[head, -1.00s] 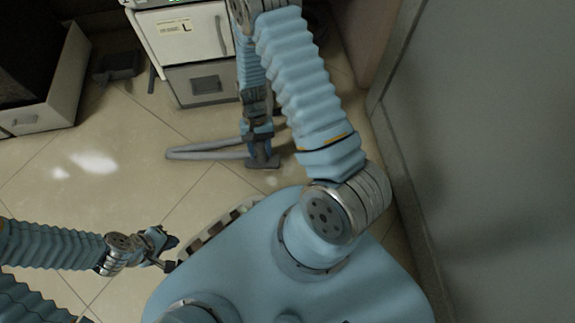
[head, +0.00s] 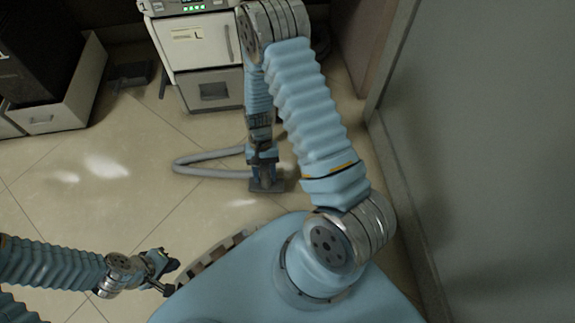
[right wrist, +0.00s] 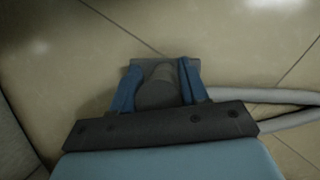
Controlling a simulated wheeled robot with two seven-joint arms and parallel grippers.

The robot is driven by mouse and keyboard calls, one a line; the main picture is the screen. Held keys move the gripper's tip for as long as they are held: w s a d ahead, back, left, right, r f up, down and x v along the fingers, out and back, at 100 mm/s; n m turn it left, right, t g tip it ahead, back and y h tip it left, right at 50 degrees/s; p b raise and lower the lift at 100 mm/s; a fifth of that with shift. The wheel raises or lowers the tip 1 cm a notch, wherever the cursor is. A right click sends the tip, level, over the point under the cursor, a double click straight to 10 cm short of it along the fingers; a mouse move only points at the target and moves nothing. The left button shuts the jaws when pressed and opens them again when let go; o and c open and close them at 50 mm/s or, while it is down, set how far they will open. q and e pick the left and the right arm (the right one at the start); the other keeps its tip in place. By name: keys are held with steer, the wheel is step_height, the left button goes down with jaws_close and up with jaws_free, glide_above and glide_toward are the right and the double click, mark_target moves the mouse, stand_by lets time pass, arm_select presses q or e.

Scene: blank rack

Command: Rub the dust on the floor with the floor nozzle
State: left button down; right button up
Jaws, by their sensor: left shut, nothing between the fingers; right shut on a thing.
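The floor nozzle (head: 268,184) is a dark grey foot low on the beige tiled floor; a grey hose loops left from it. My right gripper (head: 262,155) hangs above it, shut on its neck. In the right wrist view, the blue fingers (right wrist: 158,88) stand either side of the round grey nozzle neck (right wrist: 157,94). Whether its whole sole touches the floor is unclear. Pale patches (head: 107,166) lie left of the nozzle, with a faint one (head: 241,203) close beside it; dust and glare are hard to tell apart. My left gripper (head: 170,277) is shut and empty, lower left.
A white and grey cabinet (head: 207,55) with green lights stands behind the nozzle. A dark box in a pale open-topped base (head: 72,105) is at the upper left. A grey wall (head: 480,150) closes the right side. The floor between nozzle and left box is mostly clear.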

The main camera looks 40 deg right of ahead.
steer(key=shift+w+r+p, duration=0.2)
steer(key=shift+r+p, duration=0.05)
steer(key=shift+p, duration=0.05)
step_height(320, 180, up, 6)
steer(key=p, duration=0.4)
steer(key=shift+d, duration=0.1)
steer(key=shift+f, duration=0.1)
